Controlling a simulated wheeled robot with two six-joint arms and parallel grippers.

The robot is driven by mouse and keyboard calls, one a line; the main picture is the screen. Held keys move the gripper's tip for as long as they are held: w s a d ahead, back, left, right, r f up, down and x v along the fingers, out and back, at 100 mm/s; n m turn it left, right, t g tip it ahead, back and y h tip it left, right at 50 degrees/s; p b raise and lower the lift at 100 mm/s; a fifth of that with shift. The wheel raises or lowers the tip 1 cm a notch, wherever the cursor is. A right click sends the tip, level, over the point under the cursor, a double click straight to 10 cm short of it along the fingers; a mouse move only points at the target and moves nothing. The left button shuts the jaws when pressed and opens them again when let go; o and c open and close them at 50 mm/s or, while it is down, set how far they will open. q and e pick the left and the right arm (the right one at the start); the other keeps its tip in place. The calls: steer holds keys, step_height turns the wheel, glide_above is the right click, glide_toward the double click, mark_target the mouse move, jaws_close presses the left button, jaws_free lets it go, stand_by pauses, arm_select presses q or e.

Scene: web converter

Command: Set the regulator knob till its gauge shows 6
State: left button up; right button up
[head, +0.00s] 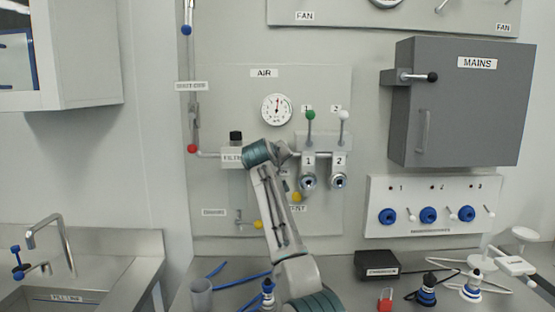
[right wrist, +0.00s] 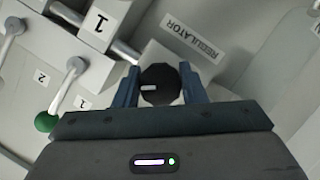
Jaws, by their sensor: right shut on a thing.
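The black regulator knob (right wrist: 160,84) with a white mark sits between the blue fingers of my right gripper (right wrist: 158,88) in the right wrist view. The fingers are shut on it from both sides. The regulator block with its REGULATOR label (right wrist: 194,38) is just behind the knob. In the head view my right gripper (head: 283,151) covers the knob and regulator. The round white gauge (head: 276,109) is on the AIR panel above it. Its needle points about straight up; the numbers are too small to read. My left gripper is not in view.
Right of the gripper are a green-balled lever (head: 310,116), a white-balled lever (head: 344,116) and outlets 1 (head: 308,182) and 2 (head: 339,181). A filter with a black top (head: 236,137) is to the left. The grey MAINS box (head: 460,105) sticks out at right.

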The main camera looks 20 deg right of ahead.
steer(key=shift+f+m+y, duration=0.15)
steer(key=shift+m+y, duration=0.45)
steer(key=shift+m, duration=0.2)
steer(key=shift+p, duration=0.3)
steer(key=o, duration=1)
steer(key=b+v, duration=0.4)
steer(key=v, duration=0.6)
steer(key=shift+s+a, duration=0.15)
steer(key=shift+s, duration=0.2)
